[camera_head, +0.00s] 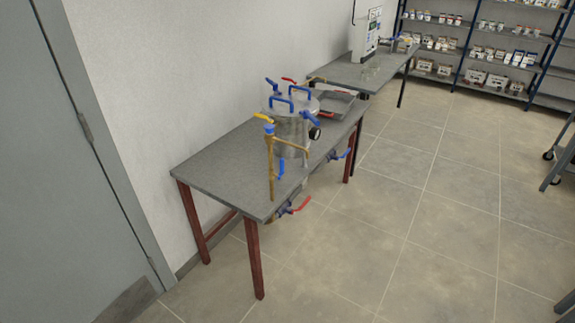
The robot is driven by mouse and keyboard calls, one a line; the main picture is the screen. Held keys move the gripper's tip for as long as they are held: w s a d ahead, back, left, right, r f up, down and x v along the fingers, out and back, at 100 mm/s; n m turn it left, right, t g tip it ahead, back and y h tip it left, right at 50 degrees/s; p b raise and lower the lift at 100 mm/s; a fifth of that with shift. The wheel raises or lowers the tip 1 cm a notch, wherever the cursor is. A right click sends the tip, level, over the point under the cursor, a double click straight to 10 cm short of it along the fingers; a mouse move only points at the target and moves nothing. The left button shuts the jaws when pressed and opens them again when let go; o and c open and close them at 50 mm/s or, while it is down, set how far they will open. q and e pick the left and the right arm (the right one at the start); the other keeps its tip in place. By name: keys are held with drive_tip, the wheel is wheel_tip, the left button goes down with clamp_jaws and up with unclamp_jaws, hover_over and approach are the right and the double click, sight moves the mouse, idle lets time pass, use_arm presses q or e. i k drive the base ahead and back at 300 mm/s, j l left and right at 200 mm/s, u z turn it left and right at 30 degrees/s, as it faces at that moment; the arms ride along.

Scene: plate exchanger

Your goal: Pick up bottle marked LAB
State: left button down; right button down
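No bottle with a readable LAB mark can be made out. Many small white containers (490,54) stand on the shelves at the back right, too small to read any label. Neither of my grippers shows in the head view.
A grey-topped table (215,165) with red legs stands against the wall, bearing a steel vessel (290,135) with blue, red and yellow valve handles. A second table (345,72) holds a white device (366,35). A grey door (60,160) is at left.

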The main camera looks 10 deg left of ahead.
sight(364, 77)
drive_tip(key=i+l+z, duration=0.1)
drive_tip(key=i+z, duration=0.35)
drive_tip(key=i, duration=1.3)
